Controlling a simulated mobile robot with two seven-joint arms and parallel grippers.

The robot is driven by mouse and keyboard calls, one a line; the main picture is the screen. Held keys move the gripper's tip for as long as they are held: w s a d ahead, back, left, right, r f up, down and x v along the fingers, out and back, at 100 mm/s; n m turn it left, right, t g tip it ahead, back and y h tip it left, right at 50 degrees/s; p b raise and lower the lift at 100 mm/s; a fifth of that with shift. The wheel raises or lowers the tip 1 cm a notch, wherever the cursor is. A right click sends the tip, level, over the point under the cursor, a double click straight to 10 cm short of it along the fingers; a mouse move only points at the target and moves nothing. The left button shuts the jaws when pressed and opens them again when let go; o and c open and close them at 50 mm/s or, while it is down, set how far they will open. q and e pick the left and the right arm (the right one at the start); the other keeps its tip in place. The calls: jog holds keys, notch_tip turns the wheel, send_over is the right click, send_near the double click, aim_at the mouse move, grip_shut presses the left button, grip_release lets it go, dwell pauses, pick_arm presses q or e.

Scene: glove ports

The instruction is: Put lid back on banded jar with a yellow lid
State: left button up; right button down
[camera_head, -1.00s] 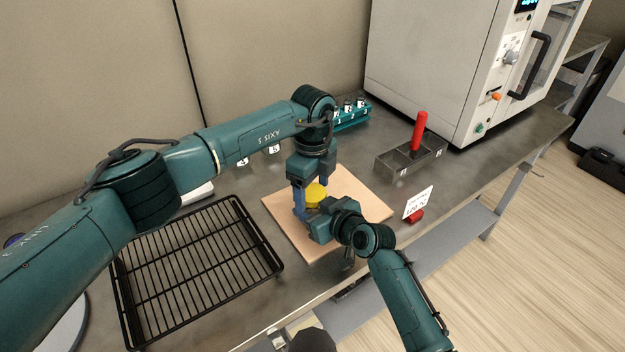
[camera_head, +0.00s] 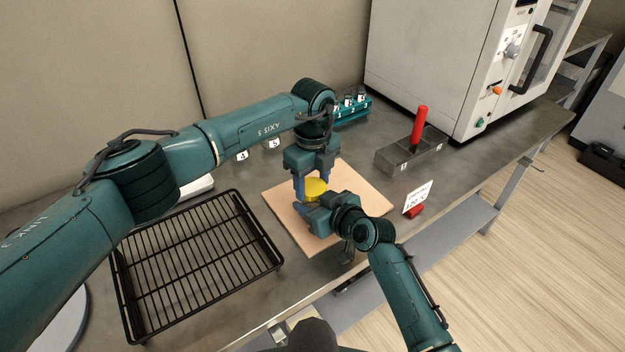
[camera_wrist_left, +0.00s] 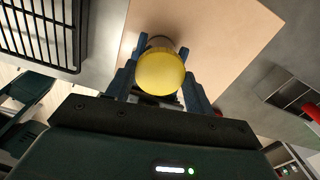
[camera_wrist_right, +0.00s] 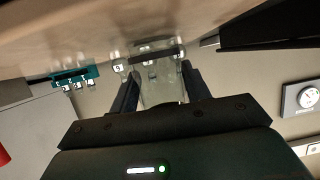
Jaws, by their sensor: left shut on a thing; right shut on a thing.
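The yellow lid (camera_head: 316,187) is above the middle of the tan board; it also shows in the left wrist view (camera_wrist_left: 160,73). My left gripper (camera_head: 314,182) points down from above, shut on the lid, with a blue finger on each side of it. The jar (camera_wrist_right: 160,82) is clear glass with a dark band, seen in the right wrist view between the fingers of my right gripper (camera_wrist_right: 160,88), which is shut on it from the side. In the head view the jar is mostly hidden by my right gripper. Whether the lid is seated on the rim cannot be told.
The tan board (camera_head: 352,205) lies on the grey bench. A black wire rack (camera_head: 195,265) is at left. A metal tray (camera_head: 410,158) with a red-handled tool (camera_head: 419,125) and a small sign (camera_head: 417,197) are at right. A teal vial rack (camera_head: 352,112) stands behind.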

pick_arm(q)
jog(key=m, duration=0.4)
jog(key=shift+m, duration=0.3)
jog(key=m, duration=0.5)
jog(key=shift+m, duration=0.4)
jog(key=o, duration=1.1)
jog(key=shift+c, duration=0.2)
jog(key=shift+r, duration=2.25)
jog(key=shift+c, duration=0.4)
